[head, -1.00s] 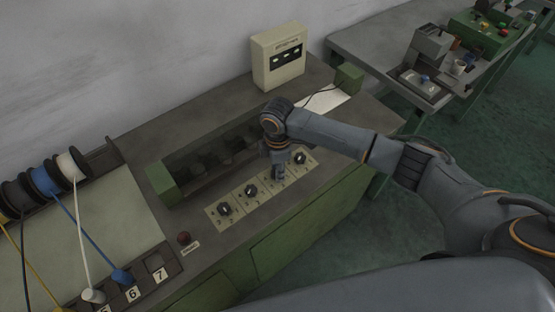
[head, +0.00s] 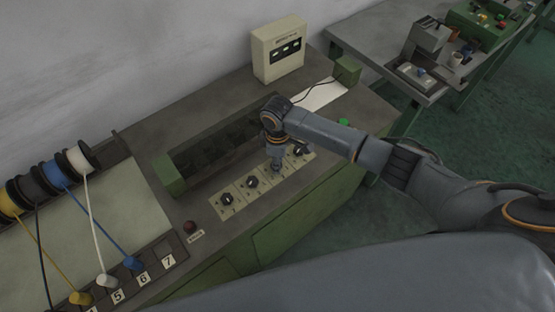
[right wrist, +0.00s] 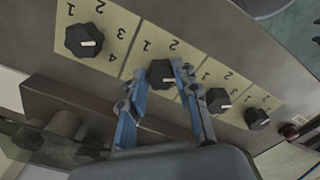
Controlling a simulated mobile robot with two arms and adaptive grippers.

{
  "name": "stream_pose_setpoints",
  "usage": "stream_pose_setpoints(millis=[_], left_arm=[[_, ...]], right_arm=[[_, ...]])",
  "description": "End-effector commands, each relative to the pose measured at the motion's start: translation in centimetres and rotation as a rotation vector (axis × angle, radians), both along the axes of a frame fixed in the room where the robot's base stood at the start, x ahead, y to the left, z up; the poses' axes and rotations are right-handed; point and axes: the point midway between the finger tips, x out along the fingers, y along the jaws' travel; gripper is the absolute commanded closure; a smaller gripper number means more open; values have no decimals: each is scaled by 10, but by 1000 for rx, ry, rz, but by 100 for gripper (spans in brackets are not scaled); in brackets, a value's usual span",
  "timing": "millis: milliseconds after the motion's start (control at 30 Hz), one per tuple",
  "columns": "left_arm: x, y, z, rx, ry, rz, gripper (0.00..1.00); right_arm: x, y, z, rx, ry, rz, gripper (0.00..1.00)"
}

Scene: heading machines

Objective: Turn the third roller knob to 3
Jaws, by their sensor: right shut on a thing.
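A row of black roller knobs on cream number plates runs along the machine's front top. In the head view, the first knob (head: 226,199) and second knob (head: 252,182) are left of my right gripper (head: 277,166), the fourth knob (head: 300,149) right of it. My right gripper points down over the third knob, largely hiding it. In the right wrist view, the third knob (right wrist: 162,72) sits between the blue fingers (right wrist: 163,82), which are shut on it. Its white mark shows; the digit it points to is unclear. My left gripper is not in view.
A red button (head: 190,227) is left of the knobs. A dark recessed trough (head: 215,147) lies behind them, and a cream meter box (head: 278,50) stands at the back. Wire spools (head: 79,158) and numbered slots are at the left. A bright green spot (head: 344,122) shows beside my forearm.

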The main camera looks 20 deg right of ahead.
Motion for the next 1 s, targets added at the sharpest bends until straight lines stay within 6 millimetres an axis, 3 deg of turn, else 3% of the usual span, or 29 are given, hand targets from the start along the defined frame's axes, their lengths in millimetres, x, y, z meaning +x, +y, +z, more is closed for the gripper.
stream_pose_setpoints(millis=[200,233,300,333,700,867,1000], left_arm=[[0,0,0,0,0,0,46],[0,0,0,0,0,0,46],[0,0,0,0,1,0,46],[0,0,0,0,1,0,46],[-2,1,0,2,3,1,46],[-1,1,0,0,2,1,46],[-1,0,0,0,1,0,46]], right_arm=[[0,0,0,1,0,1,100],[0,0,0,1,0,1,63],[0,0,0,1,0,1,49],[0,0,0,1,0,1,46],[1,0,6,1,-2,2,46],[2,0,30,1,-6,2,46],[1,0,61,2,-5,3,46]])
